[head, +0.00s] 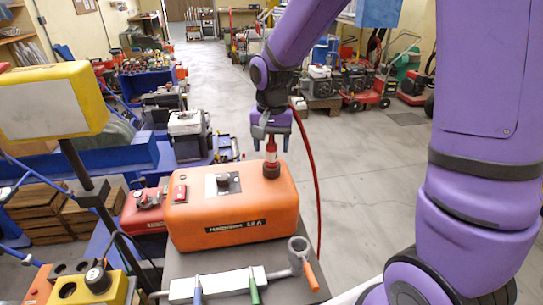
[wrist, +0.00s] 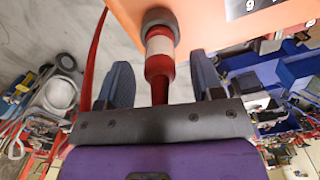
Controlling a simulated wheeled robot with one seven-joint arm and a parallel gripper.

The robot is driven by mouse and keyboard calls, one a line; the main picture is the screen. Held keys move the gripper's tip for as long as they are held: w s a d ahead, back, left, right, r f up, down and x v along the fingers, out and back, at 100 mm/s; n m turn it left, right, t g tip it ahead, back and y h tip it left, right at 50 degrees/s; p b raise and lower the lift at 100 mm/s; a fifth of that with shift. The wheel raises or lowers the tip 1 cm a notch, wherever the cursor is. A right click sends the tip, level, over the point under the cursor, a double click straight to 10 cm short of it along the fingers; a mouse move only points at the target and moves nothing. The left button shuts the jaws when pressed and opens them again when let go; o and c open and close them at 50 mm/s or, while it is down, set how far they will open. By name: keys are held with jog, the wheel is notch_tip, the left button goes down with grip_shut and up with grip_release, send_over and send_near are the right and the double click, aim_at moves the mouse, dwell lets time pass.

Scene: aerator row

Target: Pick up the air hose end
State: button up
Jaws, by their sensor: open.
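The air hose end (head: 271,152) is red with a pale band and stands upright in a dark round fitting on top of the orange box (head: 232,218). In the wrist view the hose end (wrist: 160,58) runs down the middle between my two blue fingers. My gripper (head: 271,137) points down over it, open, with a gap on each side of the hose end. Its fingers also show in the wrist view (wrist: 161,80). The red hose (head: 313,165) hangs in an arc to the right of the box.
A yellow box (head: 55,100) on a dark post is at the left. Small machines (head: 187,122) line the left side. The grey floor (head: 380,160) at the right is clear.

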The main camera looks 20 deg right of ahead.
notch_tip(320, 180, down, 2)
jog(key=shift+f, duration=0.1)
jog(key=c, duration=1)
